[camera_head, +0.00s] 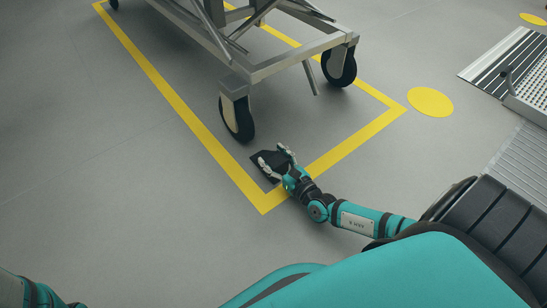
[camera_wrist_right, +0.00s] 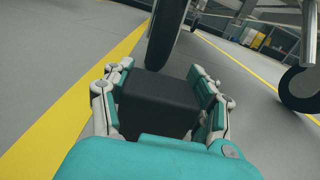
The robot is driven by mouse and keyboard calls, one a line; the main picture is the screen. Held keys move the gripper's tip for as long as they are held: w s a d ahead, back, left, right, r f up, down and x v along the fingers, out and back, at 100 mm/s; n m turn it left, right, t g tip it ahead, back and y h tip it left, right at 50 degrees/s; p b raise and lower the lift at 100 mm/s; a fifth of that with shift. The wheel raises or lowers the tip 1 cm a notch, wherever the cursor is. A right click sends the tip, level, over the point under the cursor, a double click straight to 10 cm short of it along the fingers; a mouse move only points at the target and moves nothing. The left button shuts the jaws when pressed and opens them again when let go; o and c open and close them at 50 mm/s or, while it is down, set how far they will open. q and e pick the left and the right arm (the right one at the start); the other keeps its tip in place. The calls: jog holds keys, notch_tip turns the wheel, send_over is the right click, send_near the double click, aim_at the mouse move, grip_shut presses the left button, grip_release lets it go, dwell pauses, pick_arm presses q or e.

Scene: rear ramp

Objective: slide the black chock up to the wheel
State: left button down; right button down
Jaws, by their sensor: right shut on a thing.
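The black chock (camera_head: 268,161) lies on the grey floor just in front of the cart's near wheel (camera_head: 236,118), inside the yellow outline. My right gripper (camera_head: 276,160) is shut on it from the near side. In the right wrist view the chock (camera_wrist_right: 158,100) sits between the two fingers (camera_wrist_right: 160,88), and the wheel (camera_wrist_right: 167,35) stands right behind it. A small strip of floor seems to show between chock and wheel in the head view; whether they touch is hard to tell. My left gripper is out of view; only part of the left arm shows at the lower left.
The wheeled metal cart (camera_head: 250,72) stands over the yellow floor outline (camera_head: 170,97). Its other near wheel (camera_head: 339,66) is farther right. A yellow disc (camera_head: 430,101) marks the floor, and a metal ramp (camera_head: 528,85) lies at the right. The floor at left is clear.

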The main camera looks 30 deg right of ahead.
jog(key=shift+c, duration=1.5)
grip_release()
jog(key=s, duration=1.2)
jog(key=shift+d, duration=0.4)
